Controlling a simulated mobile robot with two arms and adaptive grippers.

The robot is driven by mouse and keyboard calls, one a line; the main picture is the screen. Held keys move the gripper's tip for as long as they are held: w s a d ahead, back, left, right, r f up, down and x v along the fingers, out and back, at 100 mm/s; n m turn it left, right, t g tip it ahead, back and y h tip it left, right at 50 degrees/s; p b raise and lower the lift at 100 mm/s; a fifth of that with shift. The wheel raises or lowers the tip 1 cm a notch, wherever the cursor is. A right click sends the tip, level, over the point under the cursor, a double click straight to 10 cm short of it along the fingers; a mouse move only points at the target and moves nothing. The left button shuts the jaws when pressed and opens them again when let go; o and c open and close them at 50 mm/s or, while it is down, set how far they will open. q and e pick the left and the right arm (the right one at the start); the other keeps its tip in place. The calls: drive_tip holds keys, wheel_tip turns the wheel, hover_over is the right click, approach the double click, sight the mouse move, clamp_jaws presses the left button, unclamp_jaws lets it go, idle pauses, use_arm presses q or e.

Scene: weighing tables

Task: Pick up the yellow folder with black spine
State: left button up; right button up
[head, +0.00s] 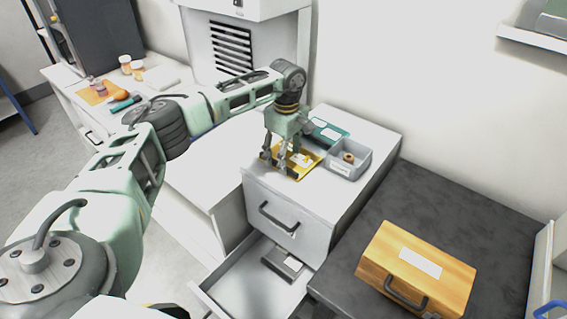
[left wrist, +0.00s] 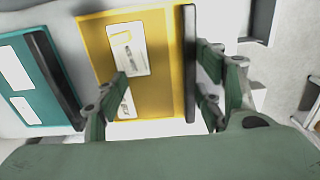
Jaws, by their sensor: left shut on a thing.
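The yellow folder (head: 298,174) lies on top of the white drawer cabinet in the head view. In the left wrist view the yellow folder (left wrist: 165,45) shows a white label, and its black spine (left wrist: 189,65) runs along the right side. My left gripper (head: 279,166) reaches down onto the folder and is shut on it. In the left wrist view the left gripper (left wrist: 163,85) has one finger over the yellow cover and the other beyond the spine. The exact contact is partly hidden. My right gripper is not in view.
A teal folder (head: 328,131) lies just behind the yellow one. A grey bin (head: 349,170) with small items stands to its right. Below, a drawer (head: 235,290) is pulled open with a grey object inside. A wooden case (head: 395,262) sits on the dark table.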

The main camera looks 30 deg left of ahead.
use_arm(q)
drive_tip(key=shift+s+f, duration=0.2)
drive_tip(key=shift+s, duration=0.05)
drive_tip(key=c, duration=0.8)
drive_tip(key=shift+c, duration=0.2)
